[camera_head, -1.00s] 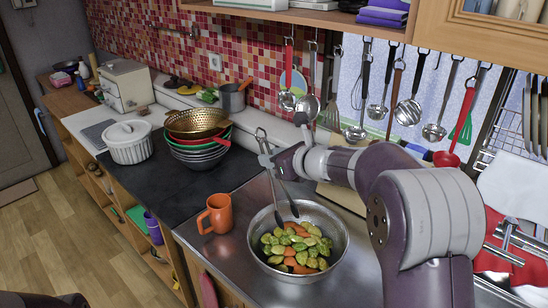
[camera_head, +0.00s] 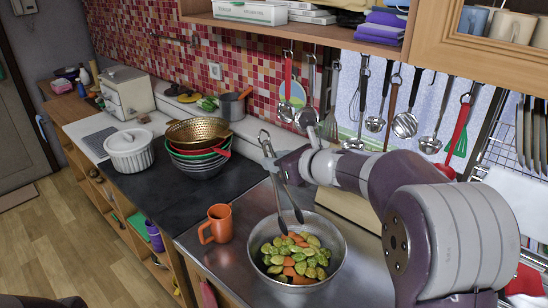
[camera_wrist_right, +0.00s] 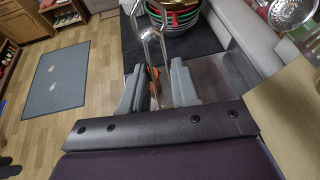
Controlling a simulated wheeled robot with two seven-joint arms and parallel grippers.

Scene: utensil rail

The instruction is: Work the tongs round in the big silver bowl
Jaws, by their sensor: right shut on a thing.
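The big silver bowl (camera_head: 340,248) stands on the steel counter and holds green leafy pieces and orange pieces. The silver tongs (camera_head: 268,150) are steeply tilted, with a loop at the top and dark tips. Their tips are over the back part of the bowl, at or just above the food; contact is unclear. My right gripper (camera_head: 283,166) is shut on the tongs below their loop, above the bowl's back rim. In the right wrist view the tongs (camera_wrist_right: 150,45) stand between my two grey fingers (camera_wrist_right: 156,88); the bowl is hidden there. My left gripper is not in view.
An orange mug (camera_head: 217,224) stands just left of the bowl. Stacked bowls with a gold colander (camera_head: 197,130) and a white lidded pot (camera_head: 131,150) stand farther left. Ladles and other utensils hang from the rail (camera_head: 400,68) behind my right arm.

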